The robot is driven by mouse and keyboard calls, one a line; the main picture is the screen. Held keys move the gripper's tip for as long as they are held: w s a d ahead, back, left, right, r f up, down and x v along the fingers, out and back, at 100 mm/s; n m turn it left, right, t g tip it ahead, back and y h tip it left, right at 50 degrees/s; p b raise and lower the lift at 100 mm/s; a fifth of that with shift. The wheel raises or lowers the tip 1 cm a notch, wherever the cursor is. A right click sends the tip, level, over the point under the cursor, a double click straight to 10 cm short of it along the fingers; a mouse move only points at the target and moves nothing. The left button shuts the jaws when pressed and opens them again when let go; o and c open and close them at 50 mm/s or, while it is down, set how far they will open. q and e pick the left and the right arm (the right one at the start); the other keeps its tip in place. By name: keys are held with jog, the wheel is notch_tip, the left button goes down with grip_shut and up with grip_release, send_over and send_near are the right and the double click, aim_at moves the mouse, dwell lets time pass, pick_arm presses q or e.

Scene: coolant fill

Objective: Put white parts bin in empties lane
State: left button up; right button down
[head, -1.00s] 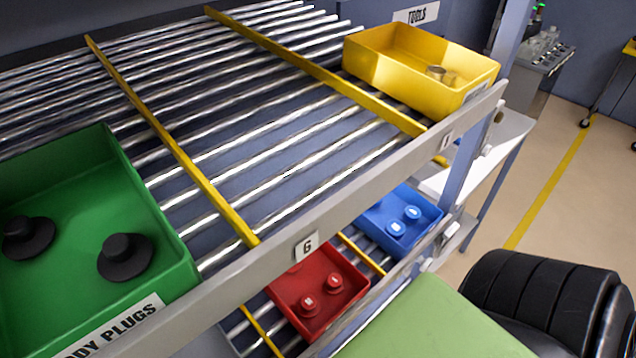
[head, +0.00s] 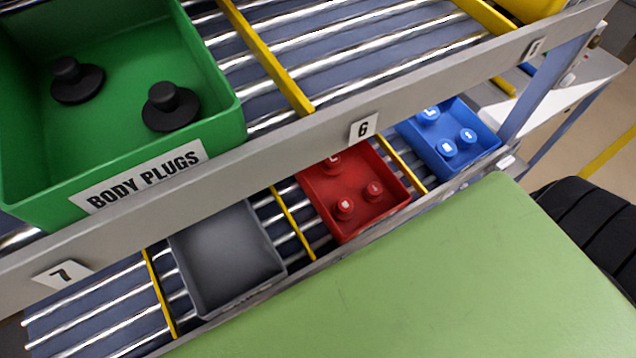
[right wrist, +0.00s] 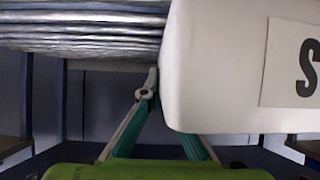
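A white bin (right wrist: 215,70) fills the upper right of the right wrist view, very close to the camera. Its white label (right wrist: 290,65) is cut off by the frame edge and starts with "S". The bin does not show in the head view. No gripper fingers can be made out in either view, so I cannot tell whether the bin is held. No lane in the head view bears a readable "empties" sign. An empty grey bin (head: 225,260) sits in a lower-tier lane between yellow dividers.
A green bin (head: 205,110) labelled "BODY PLUGS" stands on the upper rollers. A red bin (head: 340,222) and a blue bin (head: 480,150) stand on the lower tier, both with parts inside. A light green surface (head: 400,270) fills the front.

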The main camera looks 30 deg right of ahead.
jog(key=shift+f, duration=0.3)
jog(key=c, duration=2.2)
grip_release()
jog(key=shift+r, duration=0.1)
notch_tip(320, 180, up, 7)
jog(key=p, duration=0.7)
